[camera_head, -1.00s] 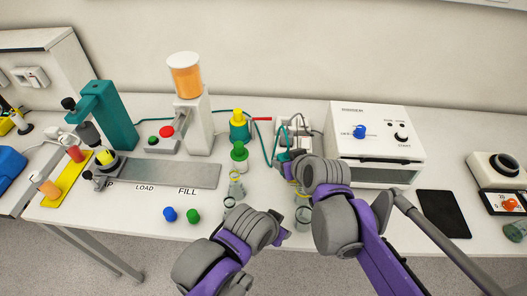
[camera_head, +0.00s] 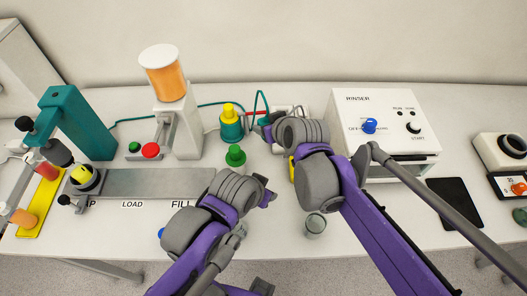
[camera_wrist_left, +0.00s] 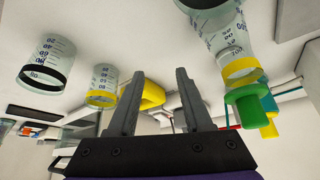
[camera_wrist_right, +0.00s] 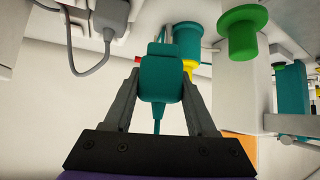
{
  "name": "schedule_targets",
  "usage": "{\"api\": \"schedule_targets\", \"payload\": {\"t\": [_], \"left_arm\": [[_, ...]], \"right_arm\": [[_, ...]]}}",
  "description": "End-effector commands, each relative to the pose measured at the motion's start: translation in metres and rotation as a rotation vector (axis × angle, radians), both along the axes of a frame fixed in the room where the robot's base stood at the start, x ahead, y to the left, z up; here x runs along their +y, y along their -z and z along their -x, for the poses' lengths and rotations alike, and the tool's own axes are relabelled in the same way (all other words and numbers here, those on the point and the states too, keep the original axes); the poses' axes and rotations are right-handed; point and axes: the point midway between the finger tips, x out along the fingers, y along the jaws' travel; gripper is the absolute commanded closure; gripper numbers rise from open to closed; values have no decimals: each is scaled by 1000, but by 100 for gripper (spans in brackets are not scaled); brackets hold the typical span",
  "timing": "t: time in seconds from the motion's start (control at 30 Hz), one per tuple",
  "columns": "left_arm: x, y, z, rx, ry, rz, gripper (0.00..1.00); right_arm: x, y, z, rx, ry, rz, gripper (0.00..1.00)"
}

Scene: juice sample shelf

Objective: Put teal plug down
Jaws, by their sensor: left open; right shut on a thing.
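The teal plug (camera_wrist_right: 160,78) is gripped between the fingers of my right gripper (camera_wrist_right: 160,92), with its teal cable trailing away. In the head view my right gripper (camera_head: 264,130) is at the back of the table, beside the teal jar with a yellow top (camera_head: 230,122); the plug is mostly hidden there. Whether the plug touches the table cannot be told. My left gripper (camera_wrist_left: 160,80) is open and empty, low over the table's front half. It also shows in the head view (camera_head: 268,192).
A white socket block (camera_head: 292,112) is partly hidden behind my right gripper. The white rinser (camera_head: 385,125) stands right of it. A green-topped container (camera_head: 235,156) is close to my left gripper. Glass beakers (camera_wrist_left: 48,62) stand near it. A black pad (camera_head: 455,203) lies at the right.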

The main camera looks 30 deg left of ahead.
Motion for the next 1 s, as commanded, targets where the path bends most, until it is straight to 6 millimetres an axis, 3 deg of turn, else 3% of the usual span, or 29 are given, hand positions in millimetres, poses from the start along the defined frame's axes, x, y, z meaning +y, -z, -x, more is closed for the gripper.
{"api": "schedule_targets", "payload": {"t": [0.2,0.6,1.0], "left_arm": [[0,4,2,4,0,0,50],[0,8,4,7,0,0,50],[0,9,4,8,0,0,50]], "right_arm": [[0,39,0,1,1,0,100],[0,89,0,1,1,0,100],[0,98,0,1,1,0,100]]}}
